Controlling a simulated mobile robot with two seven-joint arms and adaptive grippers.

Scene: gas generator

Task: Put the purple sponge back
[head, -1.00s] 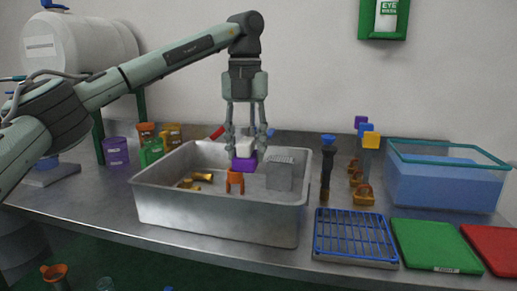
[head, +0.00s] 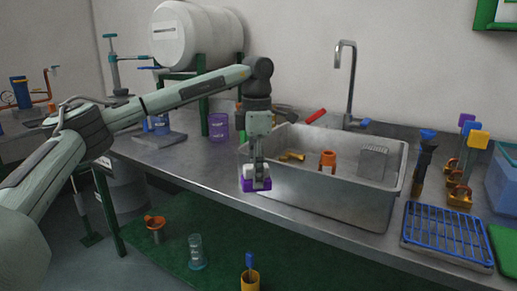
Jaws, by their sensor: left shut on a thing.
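The purple sponge (head: 256,185), a purple block with a white part on top, is held in my left gripper (head: 257,175). The gripper points straight down and is shut on it. In the picture the sponge appears in front of the left end of the metal basin (head: 336,200), over the counter's front edge. It looks held in the air; its exact height and distance from the basin are hard to tell. My right gripper is out of view.
The basin holds an orange part (head: 327,161), brass pieces (head: 291,156) and a grey block (head: 373,162). A faucet (head: 346,80) stands behind it. A purple cup (head: 218,126) is to its left. A blue rack (head: 447,232) lies right. Several containers stand low on the green floor.

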